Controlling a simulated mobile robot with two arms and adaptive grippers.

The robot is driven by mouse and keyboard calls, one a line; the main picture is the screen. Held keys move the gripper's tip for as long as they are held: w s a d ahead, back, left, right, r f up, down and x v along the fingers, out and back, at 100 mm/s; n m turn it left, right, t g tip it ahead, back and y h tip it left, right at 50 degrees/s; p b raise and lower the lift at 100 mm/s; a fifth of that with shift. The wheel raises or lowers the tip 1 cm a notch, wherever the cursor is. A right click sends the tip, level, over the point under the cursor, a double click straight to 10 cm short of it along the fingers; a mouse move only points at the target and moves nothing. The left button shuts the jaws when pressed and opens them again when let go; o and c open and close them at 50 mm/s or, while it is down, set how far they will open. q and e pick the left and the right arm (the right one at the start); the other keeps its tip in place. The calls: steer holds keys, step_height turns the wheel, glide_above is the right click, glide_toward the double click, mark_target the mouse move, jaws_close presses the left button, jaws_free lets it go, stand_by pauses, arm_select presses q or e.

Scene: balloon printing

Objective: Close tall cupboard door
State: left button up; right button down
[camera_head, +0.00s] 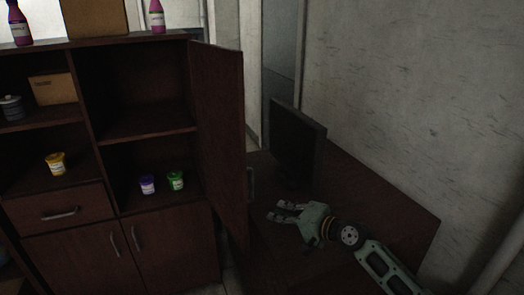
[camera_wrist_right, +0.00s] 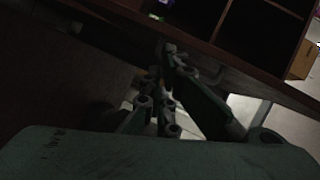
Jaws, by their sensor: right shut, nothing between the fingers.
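The tall cupboard door (camera_head: 219,130) is dark brown wood and stands open, swung out from the right side of the cupboard (camera_head: 196,37). A pale handle (camera_head: 251,183) shows just past the door's free edge. My right gripper (camera_head: 275,211) is shut and empty, to the right of the door and apart from it in the picture. In the dark right wrist view, the gripper's fingers (camera_wrist_right: 166,95) show with dark wooden furniture beyond them. My left gripper is in neither view.
Inside the open compartment stand a purple cup (camera_head: 148,185) and a green cup (camera_head: 176,180). A yellow cup (camera_head: 56,164) sits further left. Bottles (camera_head: 157,16) and a box (camera_head: 97,17) stand on top. A dark monitor (camera_head: 298,142) stands on a brown desk (camera_head: 385,195) at the right.

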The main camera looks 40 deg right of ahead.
steer(key=w+d+r+m+t, duration=0.1)
steer(key=d+r+m+t, duration=0.15)
steer(key=r, duration=0.45)
steer(key=w+d+r+m+t, duration=0.1)
steer(key=d+r, duration=0.2)
steer(key=r, duration=0.4)
steer(key=w+a+p, duration=0.5)
steer(key=w+p, duration=0.1)
steer(key=w, duration=0.4)
steer(key=shift+a, duration=0.3)
steer(key=shift+w, duration=0.1)
steer(key=shift+r, duration=0.1)
